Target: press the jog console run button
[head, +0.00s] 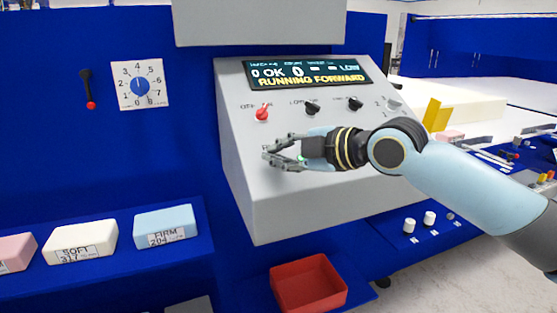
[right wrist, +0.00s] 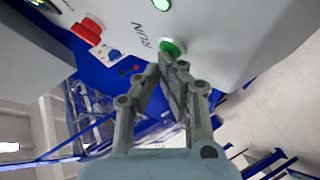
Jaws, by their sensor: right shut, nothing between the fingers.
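The grey jog console (head: 290,205) stands at the centre of the head view, its lit display (head: 308,75) reading "RUNNING FORWARD". The green run button (right wrist: 172,46), labelled "RUN", shows at the top of the right wrist view. In the head view only a bit of green (head: 303,159) shows behind my gripper. My right gripper (head: 268,156) is shut and empty in front of the console's sloped face. In the right wrist view its fingertips (right wrist: 168,62) lie at the button's lower edge; I cannot tell whether they touch it. My left gripper is out of view.
A red switch (head: 262,114) and black knobs (head: 312,108) sit above my gripper on the console. A red tray (head: 308,286) is below. Labelled foam blocks, including "SOFT" (head: 80,244) and "FIRM" (head: 165,226), lie on a blue shelf at left. A dial (head: 140,86) is on the wall.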

